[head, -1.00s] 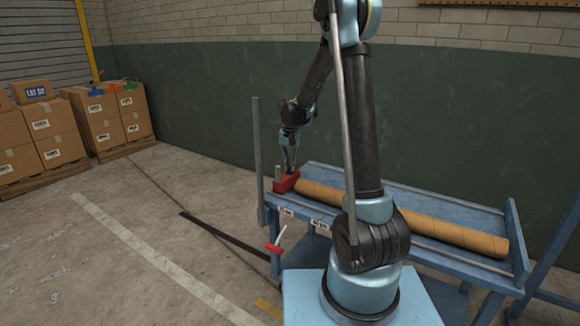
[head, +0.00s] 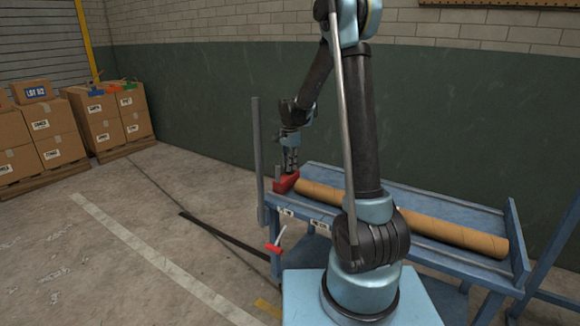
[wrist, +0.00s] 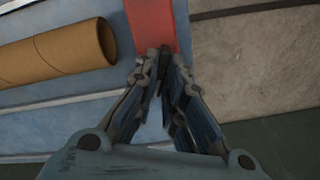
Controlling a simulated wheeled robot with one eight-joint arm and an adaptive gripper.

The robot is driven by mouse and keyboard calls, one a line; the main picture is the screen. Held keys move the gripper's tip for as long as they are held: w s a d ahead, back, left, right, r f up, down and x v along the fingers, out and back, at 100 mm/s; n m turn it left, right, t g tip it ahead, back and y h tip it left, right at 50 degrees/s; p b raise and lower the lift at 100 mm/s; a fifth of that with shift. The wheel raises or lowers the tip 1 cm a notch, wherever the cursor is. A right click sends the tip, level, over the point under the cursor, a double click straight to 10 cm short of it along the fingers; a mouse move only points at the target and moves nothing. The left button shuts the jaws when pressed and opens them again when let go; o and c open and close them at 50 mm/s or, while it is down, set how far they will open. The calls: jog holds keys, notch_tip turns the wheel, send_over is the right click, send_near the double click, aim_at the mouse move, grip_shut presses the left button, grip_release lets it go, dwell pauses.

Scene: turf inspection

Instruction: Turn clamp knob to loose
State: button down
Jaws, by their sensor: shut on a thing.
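My gripper (head: 291,170) is above the clamp. In the wrist view my gripper (wrist: 161,62) has its fingers closed together on a small dark part at the edge of the red strip, likely the clamp knob (wrist: 165,50). The fingers hide most of that part, and its turn position cannot be seen.
A long cardboard tube (head: 420,221) lies along the blue bench (head: 330,176). A grey upright post (head: 258,150) stands at the bench's left end. A red-and-white handle (head: 274,246) hangs at the bench front.

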jog(key=shift+w+m, duration=0.15)
jog(key=shift+m, duration=0.55)
jog(key=c, duration=1.7)
grip_release()
notch_tip(320, 180, up, 12)
jog(key=shift+f, duration=0.1)
